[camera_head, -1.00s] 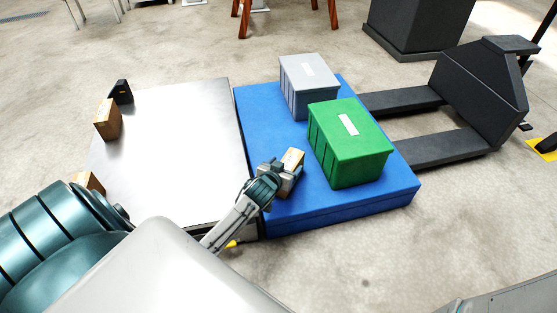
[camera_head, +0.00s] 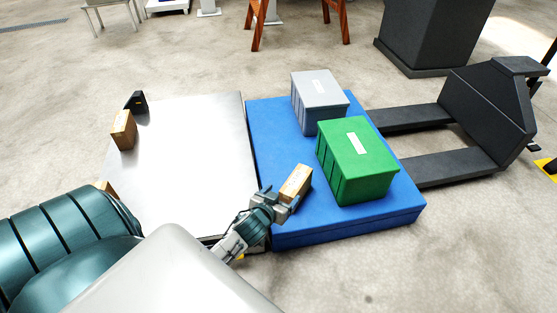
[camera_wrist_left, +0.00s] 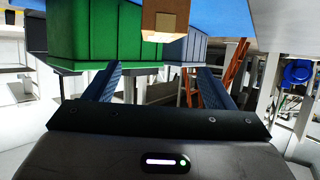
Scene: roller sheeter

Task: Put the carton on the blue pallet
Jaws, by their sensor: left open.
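A small brown carton (camera_head: 296,182) rests on the near left part of the blue pallet (camera_head: 267,120), beside the green bin. My left gripper (camera_head: 279,202) is open just to the carton's near left, its fingertips close to the carton; I cannot tell whether they touch it. In the left wrist view the picture is upside down. The carton (camera_wrist_left: 165,18) shows at the top, beyond the two spread fingers (camera_wrist_left: 163,85), with nothing held between them. My right gripper is not in view.
A green bin (camera_head: 357,165) and a grey bin (camera_head: 318,100) stand on the pallet. A metal table (camera_head: 190,150) adjoins it at left, bearing another carton (camera_head: 123,130) and a black object (camera_head: 137,101). A dark pallet jack (camera_head: 480,120) is at right.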

